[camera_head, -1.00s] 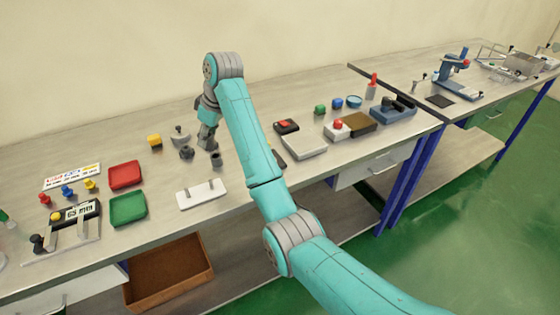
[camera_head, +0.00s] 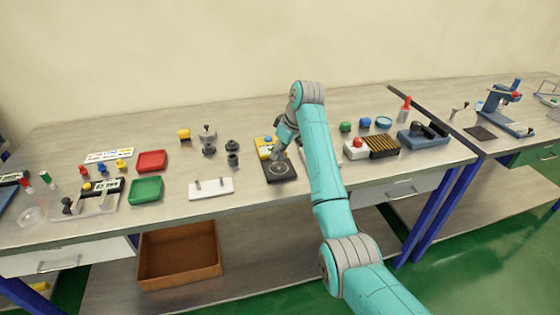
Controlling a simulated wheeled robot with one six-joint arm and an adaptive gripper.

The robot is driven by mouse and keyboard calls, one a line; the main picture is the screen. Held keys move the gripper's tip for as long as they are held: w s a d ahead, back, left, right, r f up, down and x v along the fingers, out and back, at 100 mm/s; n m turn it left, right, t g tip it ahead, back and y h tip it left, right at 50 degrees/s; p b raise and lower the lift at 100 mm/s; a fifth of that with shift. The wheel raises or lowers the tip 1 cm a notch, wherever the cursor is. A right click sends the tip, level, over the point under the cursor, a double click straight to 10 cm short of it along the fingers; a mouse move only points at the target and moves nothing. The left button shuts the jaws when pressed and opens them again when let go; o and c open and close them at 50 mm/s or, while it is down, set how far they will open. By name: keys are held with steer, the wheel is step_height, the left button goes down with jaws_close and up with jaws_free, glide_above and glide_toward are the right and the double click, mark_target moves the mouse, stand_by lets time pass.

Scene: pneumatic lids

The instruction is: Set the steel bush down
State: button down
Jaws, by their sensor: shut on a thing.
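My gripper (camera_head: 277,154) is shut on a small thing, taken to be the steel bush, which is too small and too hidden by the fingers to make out. The gripper points down over a dark flat device (camera_head: 283,177) with a round plate and a yellow part at its far end. I cannot tell whether the held thing touches the plate.
Left of the gripper stand dark cylindrical pieces (camera_head: 233,160), a grey lidded pot (camera_head: 208,138) and a white plate with pins (camera_head: 211,189). Red (camera_head: 151,161) and green (camera_head: 146,189) trays lie farther left. A ribbed brown block (camera_head: 383,146) lies right of my arm.

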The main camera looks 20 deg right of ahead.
mark_target(275, 166)
steer(key=shift+f, duration=1.95)
steer(key=c, duration=0.7)
jaws_free()
steer(key=shift+f, duration=0.15)
